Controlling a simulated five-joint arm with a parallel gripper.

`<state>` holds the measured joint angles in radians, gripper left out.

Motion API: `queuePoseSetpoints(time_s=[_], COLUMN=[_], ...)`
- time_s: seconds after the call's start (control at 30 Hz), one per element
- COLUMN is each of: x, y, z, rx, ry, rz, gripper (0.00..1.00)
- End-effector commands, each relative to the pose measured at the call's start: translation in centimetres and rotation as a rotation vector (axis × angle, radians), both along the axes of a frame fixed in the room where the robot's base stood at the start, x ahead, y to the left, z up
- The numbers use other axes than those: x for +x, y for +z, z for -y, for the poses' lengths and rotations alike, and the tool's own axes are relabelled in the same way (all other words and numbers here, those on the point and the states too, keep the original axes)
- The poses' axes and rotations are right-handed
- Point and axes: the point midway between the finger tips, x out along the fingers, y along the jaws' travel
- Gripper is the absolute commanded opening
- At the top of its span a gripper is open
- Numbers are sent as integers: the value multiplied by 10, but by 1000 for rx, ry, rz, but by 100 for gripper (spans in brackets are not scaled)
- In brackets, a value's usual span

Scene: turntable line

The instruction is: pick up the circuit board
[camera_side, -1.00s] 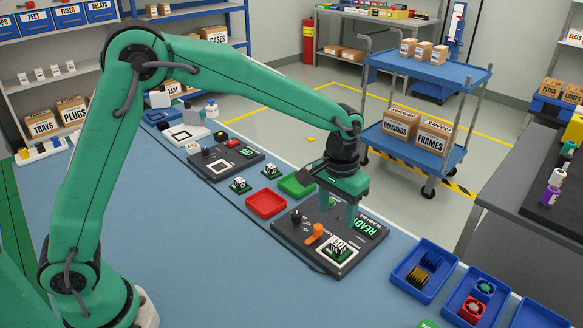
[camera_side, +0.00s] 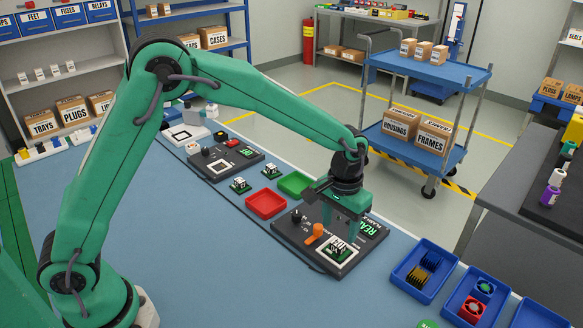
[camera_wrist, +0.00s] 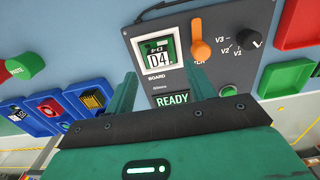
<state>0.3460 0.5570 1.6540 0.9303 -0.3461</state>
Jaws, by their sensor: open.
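A circuit board (camera_side: 338,248) with a white label sits in the white-framed socket of a dark test panel (camera_side: 290,251). In the wrist view the board (camera_wrist: 158,59) reads "04", and the panel's display (camera_wrist: 172,99) reads READY. My gripper (camera_side: 340,230) is open above the panel, pointing down, with its fingers near the board and nothing between them. In the wrist view my gripper (camera_wrist: 163,80) has one finger on each side of the socket's lower part. An orange lever (camera_side: 315,233) stands beside the socket. Whether a finger touches anything cannot be told.
A red tray (camera_side: 266,204) and a green tray (camera_side: 294,184) lie behind the panel. Two more boards (camera_side: 240,185) lie farther left, near a second panel (camera_side: 222,164). Blue bins (camera_side: 402,283) stand at right. The bench in front is clear.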

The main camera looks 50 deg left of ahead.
Motion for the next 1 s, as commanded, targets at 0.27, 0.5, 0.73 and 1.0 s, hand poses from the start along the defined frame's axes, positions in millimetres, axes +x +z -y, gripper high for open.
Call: queuePoseSetpoints(time_s=[0.27, 0.5, 0.73, 1.0], x=[-1, -1, 0, 0], y=[-28, -48, -49, -49], z=[2, 2, 2, 2], rx=[1, 1, 0, 0], ry=[0, 0, 0, 0], rz=[-3, -2, 0, 0], gripper=[55, 55, 55, 55])
